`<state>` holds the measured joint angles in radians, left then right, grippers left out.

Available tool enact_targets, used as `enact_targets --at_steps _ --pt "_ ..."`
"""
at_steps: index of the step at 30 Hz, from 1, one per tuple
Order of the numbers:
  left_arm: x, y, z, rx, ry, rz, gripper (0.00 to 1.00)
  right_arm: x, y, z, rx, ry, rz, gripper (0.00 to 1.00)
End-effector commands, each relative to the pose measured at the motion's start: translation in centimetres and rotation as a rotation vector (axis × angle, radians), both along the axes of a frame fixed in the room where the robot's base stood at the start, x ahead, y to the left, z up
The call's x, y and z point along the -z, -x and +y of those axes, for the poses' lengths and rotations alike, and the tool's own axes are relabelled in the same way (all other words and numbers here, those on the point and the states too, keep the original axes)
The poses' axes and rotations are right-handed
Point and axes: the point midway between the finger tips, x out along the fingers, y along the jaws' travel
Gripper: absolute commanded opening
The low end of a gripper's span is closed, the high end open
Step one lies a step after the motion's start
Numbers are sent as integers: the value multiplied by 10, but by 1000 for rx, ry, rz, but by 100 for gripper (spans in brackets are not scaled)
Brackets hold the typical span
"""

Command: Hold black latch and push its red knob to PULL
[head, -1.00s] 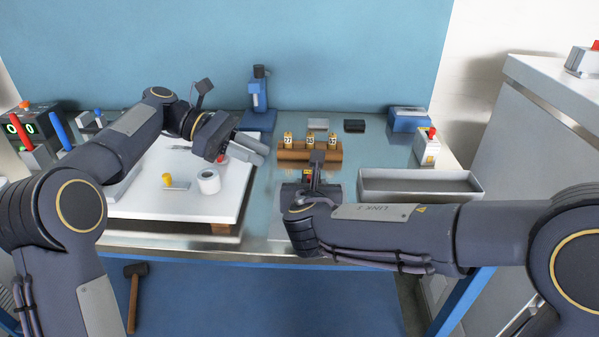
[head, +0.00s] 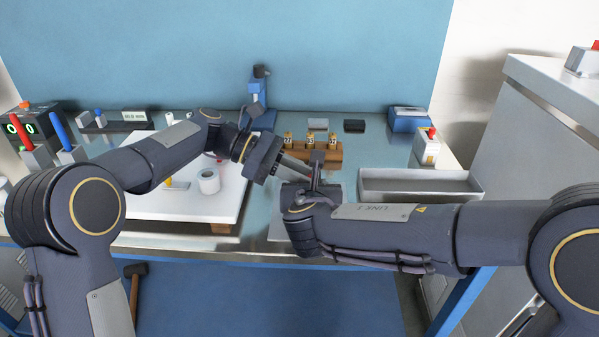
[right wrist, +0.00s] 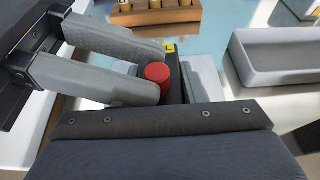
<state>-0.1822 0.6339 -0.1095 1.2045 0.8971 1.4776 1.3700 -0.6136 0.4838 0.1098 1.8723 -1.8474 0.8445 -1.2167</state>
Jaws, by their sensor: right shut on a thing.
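The black latch (right wrist: 174,88) is held by my right gripper (head: 317,170), with a yellow mark near its far end. Its red knob (right wrist: 157,73) faces left in the right wrist view. My left gripper (right wrist: 162,70) comes in from the left there with two grey fingers apart. Their tips are at the knob, one on its far side and one on its near side; I cannot tell if they touch it. In the head view my left gripper (head: 302,172) meets the right one above the bench, and the latch is mostly hidden.
A wooden block (head: 330,155) with several numbered pieces stands just behind the grippers. A grey open tray (head: 420,190) lies to the right. A white board (head: 150,207) with a white roll (head: 208,181) is to the left. A blue stand (head: 256,97) is at the back.

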Motion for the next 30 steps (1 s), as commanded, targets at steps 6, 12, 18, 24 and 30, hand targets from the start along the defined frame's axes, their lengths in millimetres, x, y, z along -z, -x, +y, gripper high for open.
enact_targets --at_steps 6,12,18,24,30 --pt "0 0 0 0 0 0 0 -1 0 0 0 0 -2 1" --pt "0 -1 0 0 0 0 0 -1 0 0 0 0 -2 1" --pt "1 -24 0 -1 -1 -1 0 -1 0 0 -1 0 -1 1" --pt "0 -34 1 -4 0 -2 0 -1 0 1 -2 -1 -1 1" --pt "0 -35 2 -8 0 -4 0 -1 1 2 -4 -2 0 1"
